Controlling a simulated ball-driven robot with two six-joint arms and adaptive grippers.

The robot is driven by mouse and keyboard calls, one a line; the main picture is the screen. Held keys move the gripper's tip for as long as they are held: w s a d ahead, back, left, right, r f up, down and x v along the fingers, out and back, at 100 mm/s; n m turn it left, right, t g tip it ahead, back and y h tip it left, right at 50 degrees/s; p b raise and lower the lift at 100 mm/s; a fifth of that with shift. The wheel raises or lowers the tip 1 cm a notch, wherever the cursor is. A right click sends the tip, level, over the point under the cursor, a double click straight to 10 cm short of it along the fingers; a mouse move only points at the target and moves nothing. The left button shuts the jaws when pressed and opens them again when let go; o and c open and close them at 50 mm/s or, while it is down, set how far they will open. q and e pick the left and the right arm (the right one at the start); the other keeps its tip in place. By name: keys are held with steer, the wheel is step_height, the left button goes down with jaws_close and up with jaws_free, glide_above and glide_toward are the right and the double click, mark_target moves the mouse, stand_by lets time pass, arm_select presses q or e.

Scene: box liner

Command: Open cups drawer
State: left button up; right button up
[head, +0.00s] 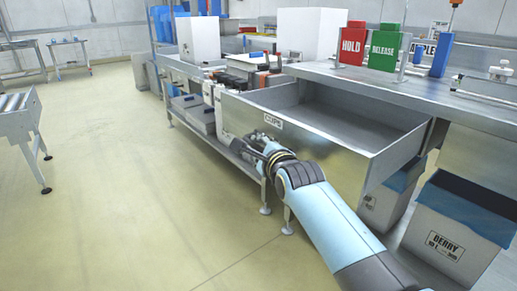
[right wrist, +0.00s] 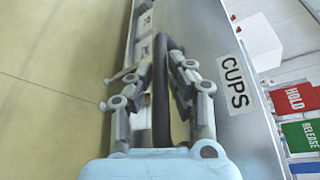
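The cups drawer (head: 315,120) is a deep metal drawer, pulled well out from under the counter in the head view, with its empty inside showing. Its front carries a white CUPS label (head: 273,121), which also shows in the right wrist view (right wrist: 234,84). My right gripper (head: 262,146) is at the drawer front, just below the label. In the right wrist view its fingers lie on both sides of the dark bar handle (right wrist: 161,105) and appear closed on it. In the head view the gripper hides most of the handle. My left gripper is not in view.
A red HOLD sign (head: 352,45) and a green RELEASE sign (head: 384,48) stand on the counter (head: 420,87). A BERRY bin (head: 447,240) with a blue liner stands below at the right. A roller conveyor (head: 15,115) is at the far left. The floor left of the drawer is clear.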

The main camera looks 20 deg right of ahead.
steer(key=o, duration=0.3)
steer(key=shift+o, duration=0.2)
steer(key=v, duration=1.2)
